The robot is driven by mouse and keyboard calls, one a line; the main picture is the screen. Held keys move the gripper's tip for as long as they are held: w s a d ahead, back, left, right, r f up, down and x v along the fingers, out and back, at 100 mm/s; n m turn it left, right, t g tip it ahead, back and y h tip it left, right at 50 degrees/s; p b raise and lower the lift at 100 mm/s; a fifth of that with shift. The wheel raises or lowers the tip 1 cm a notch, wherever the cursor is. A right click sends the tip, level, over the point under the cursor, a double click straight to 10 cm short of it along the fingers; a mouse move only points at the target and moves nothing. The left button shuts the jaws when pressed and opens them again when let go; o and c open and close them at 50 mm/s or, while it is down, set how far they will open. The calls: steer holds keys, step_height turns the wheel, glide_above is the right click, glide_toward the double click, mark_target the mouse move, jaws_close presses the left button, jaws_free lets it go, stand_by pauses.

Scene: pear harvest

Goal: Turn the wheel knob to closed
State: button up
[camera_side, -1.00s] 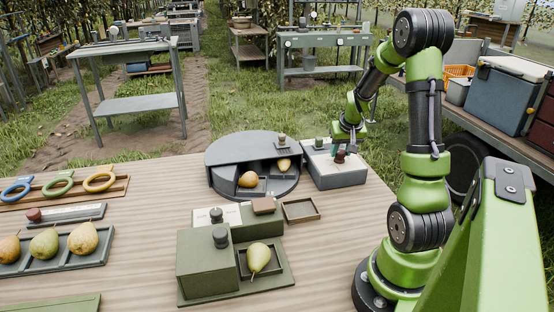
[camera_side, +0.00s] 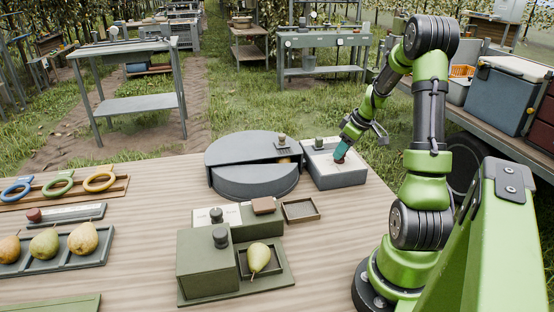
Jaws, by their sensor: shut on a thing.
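A grey control box (camera_side: 338,178) stands at the table's back right edge, with a pale top. My gripper (camera_side: 340,157) points down at it, shut on a dark red knob (camera_side: 339,161) on its top; the fingers hide most of the knob. A second small dark knob (camera_side: 319,142) stands at the box's back left. Left of the box is a round grey wheel (camera_side: 252,182) with a raised half cover (camera_side: 237,149) at its back. Its front half shows a plain grey surface. A sliver of a yellow pear (camera_side: 284,160) shows at the cover's edge.
A green box with a dark knob (camera_side: 220,238) and a pear (camera_side: 259,257) stands in front. A small empty tray (camera_side: 300,211) lies nearby. Pears, coloured rings and a rack are at left.

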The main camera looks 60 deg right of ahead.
steer(key=shift+n, duration=0.5)
steer(key=o, duration=1.1)
steer(key=shift+c, duration=0.2)
steer(key=v, duration=1.7)
steer(key=shift+d, duration=0.4)
